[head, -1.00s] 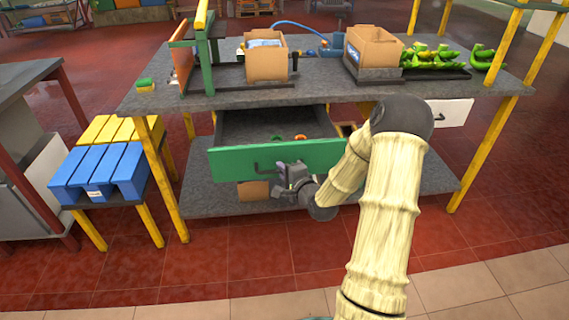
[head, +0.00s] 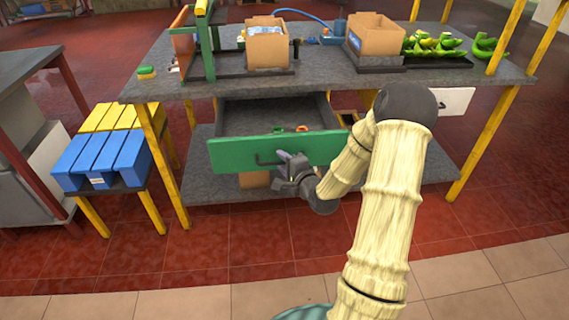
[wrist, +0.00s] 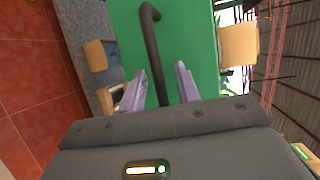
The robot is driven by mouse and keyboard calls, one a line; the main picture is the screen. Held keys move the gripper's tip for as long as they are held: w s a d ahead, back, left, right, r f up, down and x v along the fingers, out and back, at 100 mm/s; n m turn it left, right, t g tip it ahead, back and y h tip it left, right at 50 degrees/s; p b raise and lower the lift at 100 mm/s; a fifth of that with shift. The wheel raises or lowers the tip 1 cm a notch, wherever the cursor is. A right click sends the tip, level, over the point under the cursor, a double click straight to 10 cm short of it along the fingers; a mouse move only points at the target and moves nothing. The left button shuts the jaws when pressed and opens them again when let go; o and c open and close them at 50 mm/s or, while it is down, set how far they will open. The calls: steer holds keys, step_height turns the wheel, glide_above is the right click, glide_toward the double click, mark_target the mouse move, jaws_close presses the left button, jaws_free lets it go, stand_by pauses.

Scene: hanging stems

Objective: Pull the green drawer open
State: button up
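The green drawer (head: 235,153) is pulled well out from under the grey workbench. My gripper (head: 283,156) is at the right part of the handle, in front of the green face. In the wrist view my gripper's fingers (wrist: 161,82) are apart, one on each side of the handle, with visible gaps. Contact with the handle is not evident.
The bench top (head: 330,85) holds cardboard boxes (head: 267,48) and green bananas (head: 435,46). A lower shelf (head: 400,174) lies beneath the drawer. A stool with blue and yellow slats (head: 100,160) stands left. The red floor in front is clear.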

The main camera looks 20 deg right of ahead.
steer(key=shift+s, duration=0.1)
steer(key=p+v, duration=0.4)
steer(key=v, duration=0.5)
steer(key=shift+r, duration=0.25)
steer(key=p, duration=0.1)
steer(key=s+p, duration=0.1)
steer(key=p, duration=0.1)
steer(key=shift+d+r, duration=0.1)
steer(key=shift+d, duration=0.1)
steer(key=a+f+p+v, duration=0.1)
steer(key=p+v, duration=0.6)
steer(key=p, duration=0.1)
steer(key=shift+d+r+p, duration=0.2)
steer(key=shift+d+p, duration=0.15)
steer(key=shift+p, duration=0.05)
steer(key=shift+s, duration=0.1)
